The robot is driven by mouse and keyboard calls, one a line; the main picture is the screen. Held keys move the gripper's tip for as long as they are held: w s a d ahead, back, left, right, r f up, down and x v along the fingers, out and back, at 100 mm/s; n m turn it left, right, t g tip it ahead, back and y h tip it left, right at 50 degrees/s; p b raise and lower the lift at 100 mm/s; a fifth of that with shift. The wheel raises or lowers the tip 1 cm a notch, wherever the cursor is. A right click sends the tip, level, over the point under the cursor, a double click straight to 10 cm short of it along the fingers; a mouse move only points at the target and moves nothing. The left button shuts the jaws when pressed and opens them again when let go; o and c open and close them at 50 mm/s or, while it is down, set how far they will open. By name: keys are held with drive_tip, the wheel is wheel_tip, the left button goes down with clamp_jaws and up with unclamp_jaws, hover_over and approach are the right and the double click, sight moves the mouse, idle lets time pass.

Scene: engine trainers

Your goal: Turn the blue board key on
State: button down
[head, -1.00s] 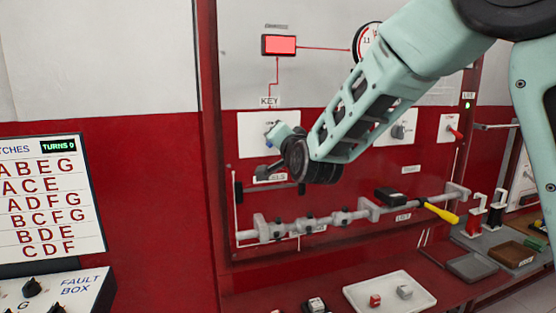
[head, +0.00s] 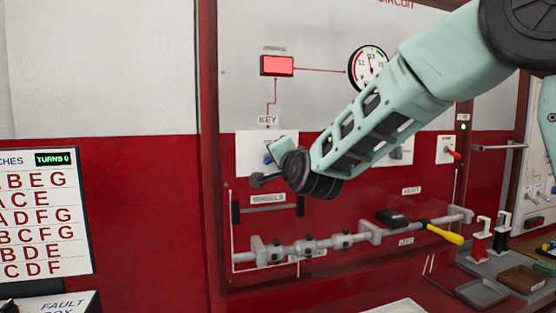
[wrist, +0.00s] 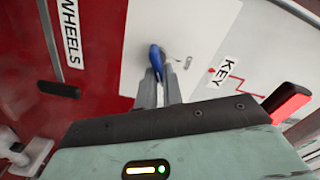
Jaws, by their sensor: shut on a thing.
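The blue key (wrist: 156,58) sits on a white plate (wrist: 180,22) beside the KEY label (wrist: 224,70) in the wrist view. My gripper (wrist: 157,82) is shut on the blue key, with the fingers on both sides of its lower part. In the head view a bit of the blue key (head: 268,159) shows at my gripper (head: 262,168), in front of the white plate (head: 248,148). My wrist hides most of the key there. The key's exact angle is hard to tell.
A red lit box (head: 277,65) is wired above the KEY label, with a round gauge (head: 368,68) to its right. Below is a dark bar (head: 270,210) marked WHEELS. A grey shaft (head: 330,242) and a yellow-handled tool (head: 443,233) are lower down.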

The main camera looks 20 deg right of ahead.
drive_tip(key=c, duration=1.5)
unclamp_jaws()
drive_tip(key=shift+c, duration=0.2)
drive_tip(key=s+b, duration=0.2)
drive_tip(key=s, duration=1.5)
drive_tip(key=shift+s, duration=0.25)
